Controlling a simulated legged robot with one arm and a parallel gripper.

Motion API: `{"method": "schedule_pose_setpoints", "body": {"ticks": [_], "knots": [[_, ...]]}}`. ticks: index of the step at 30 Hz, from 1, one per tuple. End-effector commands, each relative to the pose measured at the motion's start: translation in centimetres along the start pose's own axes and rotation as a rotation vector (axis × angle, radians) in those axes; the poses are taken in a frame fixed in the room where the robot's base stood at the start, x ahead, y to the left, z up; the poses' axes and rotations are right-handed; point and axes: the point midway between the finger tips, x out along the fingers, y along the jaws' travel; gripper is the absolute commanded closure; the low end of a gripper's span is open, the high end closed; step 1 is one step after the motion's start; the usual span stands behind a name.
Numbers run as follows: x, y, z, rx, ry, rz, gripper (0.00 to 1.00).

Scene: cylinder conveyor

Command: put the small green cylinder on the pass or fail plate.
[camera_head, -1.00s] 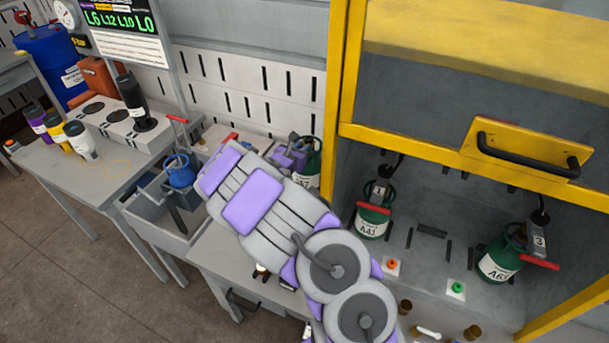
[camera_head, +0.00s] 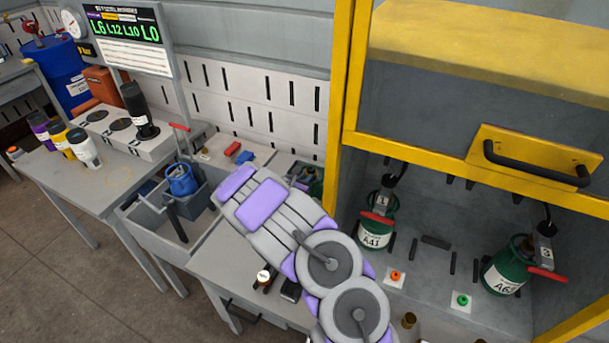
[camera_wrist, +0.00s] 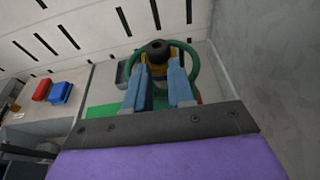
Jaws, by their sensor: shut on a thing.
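My gripper (camera_wrist: 161,84) has its two blue fingers closed around the neck of the small green cylinder (camera_wrist: 194,62), below its dark top knob. The cylinder's green ring collar surrounds the fingers, and its body is hidden below. In the head view only a little of the green cylinder (camera_head: 317,186) shows behind my arm. A flat green patch (camera_wrist: 100,111) lies left of the fingers in the wrist view; it may be a plate. A bit of red shows at the right finger. I cannot tell whether the cylinder touches the surface under it.
A red block (camera_head: 232,148) and a blue block (camera_head: 245,157) lie on the bench left of my arm. Green cylinders A41 (camera_head: 376,236) and A6-something (camera_head: 503,279) stand in the yellow-framed cabinet (camera_head: 345,90). A blue cylinder (camera_head: 181,180) sits in the grey tub.

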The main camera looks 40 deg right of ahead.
Motion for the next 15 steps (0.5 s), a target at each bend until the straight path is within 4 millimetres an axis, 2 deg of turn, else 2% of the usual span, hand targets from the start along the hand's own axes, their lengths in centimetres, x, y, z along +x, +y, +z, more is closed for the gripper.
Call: {"method": "schedule_pose_setpoints", "body": {"ticks": [4,5,12,15], "knots": [[0.0,0.06,0.34,0.002,-0.006,0.001,1.0],[0.01,0.03,0.24,0.002,-0.004,0.0,0.76],[0.11,0.06,0.05,0.0,0.0,0.0,0.53],[0.13,0.08,-0.01,0.0,0.001,0.0,0.51]]}}
